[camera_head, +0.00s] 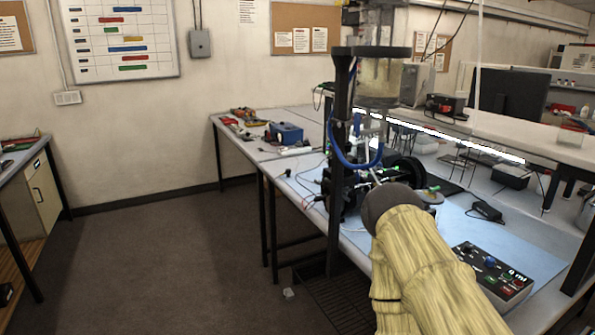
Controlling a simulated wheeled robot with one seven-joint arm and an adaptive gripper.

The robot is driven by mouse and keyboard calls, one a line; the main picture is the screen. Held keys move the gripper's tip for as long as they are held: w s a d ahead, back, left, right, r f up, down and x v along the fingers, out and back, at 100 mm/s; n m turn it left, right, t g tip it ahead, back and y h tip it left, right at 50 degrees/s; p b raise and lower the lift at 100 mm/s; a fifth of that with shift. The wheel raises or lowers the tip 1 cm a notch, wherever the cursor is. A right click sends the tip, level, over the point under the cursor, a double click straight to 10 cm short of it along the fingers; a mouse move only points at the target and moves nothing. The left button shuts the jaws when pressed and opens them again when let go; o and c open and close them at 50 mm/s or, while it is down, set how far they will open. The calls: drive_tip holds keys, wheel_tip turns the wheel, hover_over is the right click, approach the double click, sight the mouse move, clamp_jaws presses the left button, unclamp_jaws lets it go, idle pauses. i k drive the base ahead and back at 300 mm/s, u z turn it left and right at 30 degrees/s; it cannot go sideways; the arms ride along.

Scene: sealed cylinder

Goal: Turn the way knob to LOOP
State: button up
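My arm reaches in from the lower right in a yellow cloth sleeve, ending in a dark rounded wrist (390,203). The wrist is at the bench apparatus, in front of its black parts and blue tube (345,158). My gripper's fingers cannot be made out against the dark parts beyond the wrist, so I cannot tell if they are open or touching anything. A clear cylinder (381,76) with a dark collar stands on the black upright (339,150). I cannot pick out the way knob or a LOOP mark; they may be hidden by my wrist or too small.
A black control box (492,274) with coloured knobs and buttons lies on the blue mat (530,258) right of my arm. A small black adapter (486,211) lies behind it. A blue device (286,133) stands at the bench's far left. The floor at left is clear.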

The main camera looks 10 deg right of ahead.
sight(490, 262)
drive_tip(key=z, duration=0.05)
drive_tip(key=k, duration=0.5)
drive_tip(key=z, duration=0.25)
drive_tip(key=i, duration=0.4)
drive_tip(key=z, duration=1.05)
